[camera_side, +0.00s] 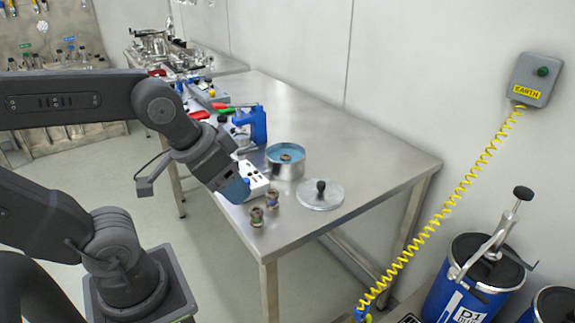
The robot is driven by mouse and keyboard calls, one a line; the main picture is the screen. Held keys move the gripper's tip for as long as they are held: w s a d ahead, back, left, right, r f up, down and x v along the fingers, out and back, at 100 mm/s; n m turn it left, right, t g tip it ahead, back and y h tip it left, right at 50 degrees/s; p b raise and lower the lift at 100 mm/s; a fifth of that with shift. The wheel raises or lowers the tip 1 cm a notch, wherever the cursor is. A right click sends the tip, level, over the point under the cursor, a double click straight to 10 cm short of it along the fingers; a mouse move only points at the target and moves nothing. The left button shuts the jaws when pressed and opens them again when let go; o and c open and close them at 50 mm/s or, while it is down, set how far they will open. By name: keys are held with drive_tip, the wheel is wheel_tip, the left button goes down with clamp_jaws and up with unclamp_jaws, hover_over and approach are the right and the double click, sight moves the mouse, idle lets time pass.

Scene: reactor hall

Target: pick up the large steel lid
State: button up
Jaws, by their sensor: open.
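The large steel lid (330,198) is a flat round disc with a black knob in its middle. It lies on the steel table, near the front edge, in the side view. My gripper (240,188) hangs over the table's left edge, to the left of the lid and apart from it. It has blue at its tip and is open, with nothing seen between its jaws. The fingers are small in this view, so their exact gap is hard to see.
A steel pot (286,169) with a blue inside is behind the lid. A white block (257,184) stands beside my gripper. The table (378,158) is clear to the right.

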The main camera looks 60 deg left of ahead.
drive_tip(key=shift+r, duration=0.1)
drive_tip(key=shift+c, duration=0.5)
drive_tip(key=n+g, duration=0.6)
drive_tip(key=n, duration=1.7)
hover_over(321, 183)
wheel_tip(321, 183, down, 13)
drive_tip(key=shift+s+a+f, duration=0.15)
drive_tip(key=shift+w+f, duration=0.15)
drive_tip(key=shift+f, duration=1.25)
drive_tip(key=shift+w+f, duration=0.1)
drive_tip(key=shift+f, duration=1.25)
clamp_jaws()
